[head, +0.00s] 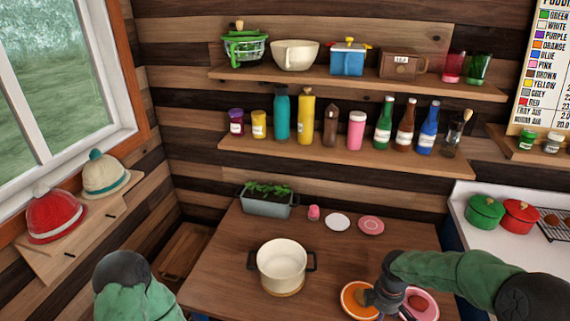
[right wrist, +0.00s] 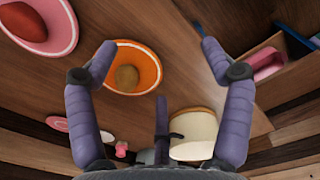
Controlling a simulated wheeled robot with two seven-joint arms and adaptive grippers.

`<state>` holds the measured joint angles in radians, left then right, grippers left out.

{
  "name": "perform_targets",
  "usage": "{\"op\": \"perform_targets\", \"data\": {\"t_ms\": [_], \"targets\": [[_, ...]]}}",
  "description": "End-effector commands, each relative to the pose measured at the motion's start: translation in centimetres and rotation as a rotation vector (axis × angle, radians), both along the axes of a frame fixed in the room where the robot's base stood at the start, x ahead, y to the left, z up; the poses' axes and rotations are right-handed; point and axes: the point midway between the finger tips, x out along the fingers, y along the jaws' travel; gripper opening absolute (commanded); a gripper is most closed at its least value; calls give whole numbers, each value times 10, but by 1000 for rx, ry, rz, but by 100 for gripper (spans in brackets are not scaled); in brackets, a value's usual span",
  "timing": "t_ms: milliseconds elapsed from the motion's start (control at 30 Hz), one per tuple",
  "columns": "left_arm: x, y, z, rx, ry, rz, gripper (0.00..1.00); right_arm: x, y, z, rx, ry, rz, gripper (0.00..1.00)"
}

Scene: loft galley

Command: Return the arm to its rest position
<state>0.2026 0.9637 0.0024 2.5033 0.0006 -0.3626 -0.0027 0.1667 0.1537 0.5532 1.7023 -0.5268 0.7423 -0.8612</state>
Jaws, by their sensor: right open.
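My right arm (head: 450,275) reaches in from the right over the wooden table. Its gripper (right wrist: 155,45) points down, and in the right wrist view its fingers are spread wide with nothing between the tips. In the head view it hangs in front of an orange plate (head: 349,305) and a pink plate (head: 430,312). The orange plate holds a brown roundish item (right wrist: 127,78); the pink plate holds a reddish-brown item (right wrist: 24,22). My left arm (head: 135,295) shows at the lower left; its gripper is out of view.
A cream pot (head: 282,262) stands mid-table on a trivet. Behind it are a planter (head: 266,205), a small pink item (head: 313,212), a white plate (head: 338,222) and a pink saucer (head: 371,225). Shelves with bottles line the wall. A white counter (head: 465,225) with pots stands right.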

Motion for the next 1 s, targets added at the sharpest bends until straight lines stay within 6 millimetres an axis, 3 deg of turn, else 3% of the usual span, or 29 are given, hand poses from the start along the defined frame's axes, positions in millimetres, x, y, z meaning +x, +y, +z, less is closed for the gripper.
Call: {"op": "perform_targets", "data": {"t_ms": [367,667,767,1000], "targets": [[1,0,-1,0,-1,0,44,-11,33,-37,86,9,-111,81],[0,0,-1,0,0,0,44,-35,80,-86,202,39,-316,81],[0,0,-1,0,0,0,44,-52,102,-108,251,62,-434,81],[0,0,-2,0,0,0,44,-111,154,-162,336,144,-843,81]]}}
